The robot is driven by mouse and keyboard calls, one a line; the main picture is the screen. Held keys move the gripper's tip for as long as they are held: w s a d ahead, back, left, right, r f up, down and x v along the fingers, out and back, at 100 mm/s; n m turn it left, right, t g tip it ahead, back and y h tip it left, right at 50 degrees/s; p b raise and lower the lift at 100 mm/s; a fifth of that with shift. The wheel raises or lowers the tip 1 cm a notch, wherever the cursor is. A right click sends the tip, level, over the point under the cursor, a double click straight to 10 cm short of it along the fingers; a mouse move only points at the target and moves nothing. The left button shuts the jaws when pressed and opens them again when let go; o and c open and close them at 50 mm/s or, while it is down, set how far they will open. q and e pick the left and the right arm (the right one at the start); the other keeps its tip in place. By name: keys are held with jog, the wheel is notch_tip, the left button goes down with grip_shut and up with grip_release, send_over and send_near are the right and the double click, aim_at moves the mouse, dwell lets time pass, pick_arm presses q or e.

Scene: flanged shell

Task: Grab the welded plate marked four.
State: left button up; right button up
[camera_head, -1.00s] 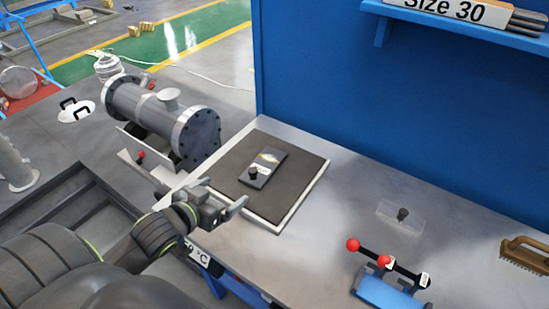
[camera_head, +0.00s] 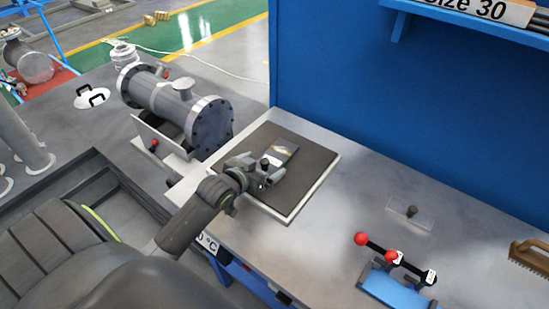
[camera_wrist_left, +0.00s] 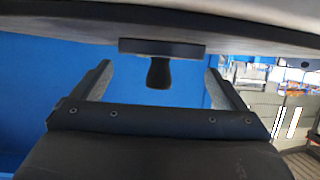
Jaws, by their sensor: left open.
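A small dark plate (camera_head: 283,151) with a light marking on its far part lies on the dark mat (camera_head: 305,165) of the bench; the marking is too small to read. A black knob (camera_head: 265,162) stands up from the plate. My left gripper (camera_head: 264,176) is open, low over the mat at the near end of the plate, and hides part of it. In the left wrist view, the knob (camera_wrist_left: 158,73) hangs from the plate's edge (camera_wrist_left: 162,47) at the top, between the open fingers with space on both sides. My right gripper is out of view.
A flanged grey shell (camera_head: 175,103) lies left of the mat. A blue panel (camera_head: 400,110) rises behind.

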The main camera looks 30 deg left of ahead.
aim_at(275, 155)
pick_arm(q)
jog(key=shift+x, duration=2.1)
jog(key=c, duration=2)
jog(key=shift+r, duration=0.2)
grip_shut()
